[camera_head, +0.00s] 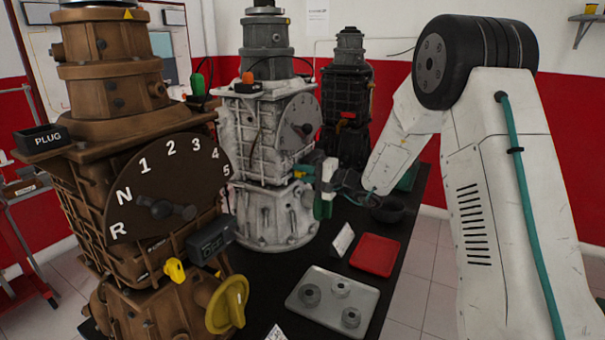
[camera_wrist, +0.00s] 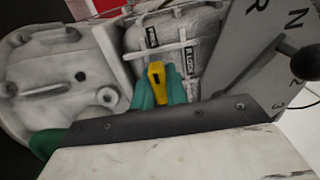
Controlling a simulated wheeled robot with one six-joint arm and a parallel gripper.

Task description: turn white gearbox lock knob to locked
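The white gearbox (camera_head: 262,135) stands on the dark table in the middle of the head view. Its lock knob (camera_wrist: 157,76) is a small yellow lever in the wrist view, pointing up in the picture. In the head view my gripper (camera_head: 323,188) is at the right side of the white gearbox, and the knob is mostly hidden there.
A brown gearbox (camera_head: 90,195) with a yellow knob (camera_head: 228,304) stands at the left. A black gearbox (camera_head: 345,95) is behind. A red tray (camera_head: 374,254) and a grey tray with round parts (camera_head: 302,298) lie in front. The white gearbox's gear dial (camera_wrist: 262,60) is close right of my fingers.

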